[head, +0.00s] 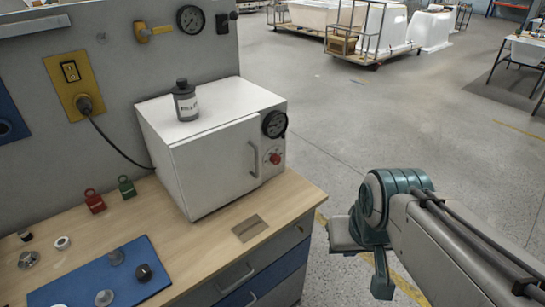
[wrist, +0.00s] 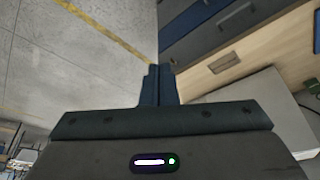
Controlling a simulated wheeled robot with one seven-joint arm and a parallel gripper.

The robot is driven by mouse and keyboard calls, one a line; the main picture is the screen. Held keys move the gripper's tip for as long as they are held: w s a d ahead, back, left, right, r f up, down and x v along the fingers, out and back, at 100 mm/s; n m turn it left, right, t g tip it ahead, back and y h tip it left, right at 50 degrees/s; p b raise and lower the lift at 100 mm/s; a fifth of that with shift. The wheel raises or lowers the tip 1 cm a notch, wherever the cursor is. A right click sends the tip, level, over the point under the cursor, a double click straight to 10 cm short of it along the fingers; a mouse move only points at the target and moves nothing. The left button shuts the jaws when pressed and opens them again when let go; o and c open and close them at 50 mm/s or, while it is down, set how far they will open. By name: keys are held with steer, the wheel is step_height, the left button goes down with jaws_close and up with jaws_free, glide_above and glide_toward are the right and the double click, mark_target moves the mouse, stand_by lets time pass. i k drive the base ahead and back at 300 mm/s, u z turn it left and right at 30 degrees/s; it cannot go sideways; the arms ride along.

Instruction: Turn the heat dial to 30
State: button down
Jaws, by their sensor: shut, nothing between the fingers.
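A white box-shaped oven (head: 213,152) stands on the wooden workbench, its door shut. On its front, right of the door handle, is a round black dial (head: 274,124) with pale markings. Below it is a small red knob (head: 275,157). The dial's setting is too small to read, and I cannot tell which of the two sets the heat. My gripper (head: 382,284) is in front and to the right of the bench, over the floor, apart from the oven. In the wrist view its fingers (wrist: 157,72) are together and empty; neither dial nor knob shows clearly there.
Red (head: 94,201) and green (head: 127,187) padlocks and a blue mat (head: 75,290) with small parts lie on the bench (head: 205,242). A black cord runs from the wall socket. Open floor lies right of the bench.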

mark_target(275, 159)
steer(key=k, duration=0.65)
steer(key=u, duration=0.5)
steer(key=i, duration=1)
steer(key=z, duration=0.4)
